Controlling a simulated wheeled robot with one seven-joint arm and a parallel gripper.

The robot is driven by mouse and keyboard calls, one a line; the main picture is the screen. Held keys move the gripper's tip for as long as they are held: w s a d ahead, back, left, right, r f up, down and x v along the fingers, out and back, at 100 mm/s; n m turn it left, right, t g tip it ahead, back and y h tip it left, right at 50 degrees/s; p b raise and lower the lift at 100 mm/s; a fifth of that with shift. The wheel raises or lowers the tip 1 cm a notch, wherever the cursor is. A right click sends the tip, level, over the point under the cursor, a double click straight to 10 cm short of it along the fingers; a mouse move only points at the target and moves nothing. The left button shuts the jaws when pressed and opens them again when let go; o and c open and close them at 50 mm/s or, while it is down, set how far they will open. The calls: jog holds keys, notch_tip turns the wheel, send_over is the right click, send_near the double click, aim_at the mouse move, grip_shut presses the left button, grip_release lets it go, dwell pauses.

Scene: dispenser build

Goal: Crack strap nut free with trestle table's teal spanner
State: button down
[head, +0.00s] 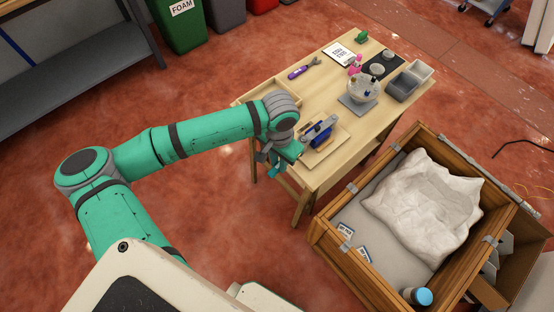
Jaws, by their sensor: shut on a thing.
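My gripper (272,158) is at the near left corner of the trestle table (325,178), just off its edge and low beside it. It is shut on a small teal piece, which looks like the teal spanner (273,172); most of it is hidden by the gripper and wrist. The wooden crate (400,257) right of the table has grey metal fittings on its corners and rim. I cannot make out a strap nut at this size.
On the table are a blue and grey tool (319,132) on a board, a purple-handled tool (303,69), a white pot (363,90), grey bins (403,86) and a sign (339,54). The crate holds a pale sack (425,205) and a blue-capped container (418,298). Red floor is clear left of the table.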

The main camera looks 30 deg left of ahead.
jog(key=shift+d+n, duration=0.25)
jog(key=shift+n, duration=0.05)
jog(key=shift+s, duration=0.1)
jog(key=shift+d+n, duration=1.1)
jog(key=shift+d, duration=0.3)
jog(key=shift+d+n, duration=1.1)
jog(key=shift+d, duration=0.05)
jog(key=shift+w+d, duration=0.1)
jog(key=shift+w, duration=0.1)
